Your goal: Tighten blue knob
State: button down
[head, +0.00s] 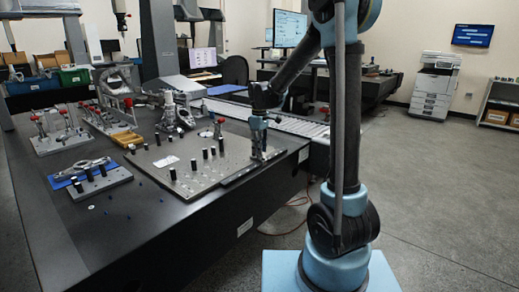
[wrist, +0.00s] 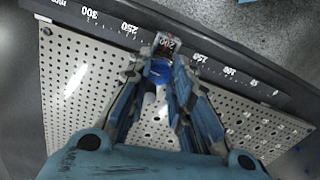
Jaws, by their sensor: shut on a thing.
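The blue knob (wrist: 158,70) shows in the wrist view between my fingertips, on a small slider with a number window (wrist: 165,46) on the dark scale rail (wrist: 215,62). My gripper (wrist: 163,76) is shut on the knob, with one finger on each side of it. The fingers partly hide the knob. In the head view my gripper (head: 257,152) points down at the right edge of the perforated plate (head: 215,172). The knob cannot be made out there.
Several black cylinders (head: 172,174) stand on the plate. A smaller grey fixture plate (head: 105,184) and a blue tray (head: 70,181) lie to the left on the dark table (head: 150,235). Metal fixtures (head: 60,138) stand farther back.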

jog(key=shift+m, duration=1.5)
jog(key=c, duration=1.4)
grip_release()
notch_tip(320, 180, up, 12)
jog(key=shift+w+f, duration=0.1)
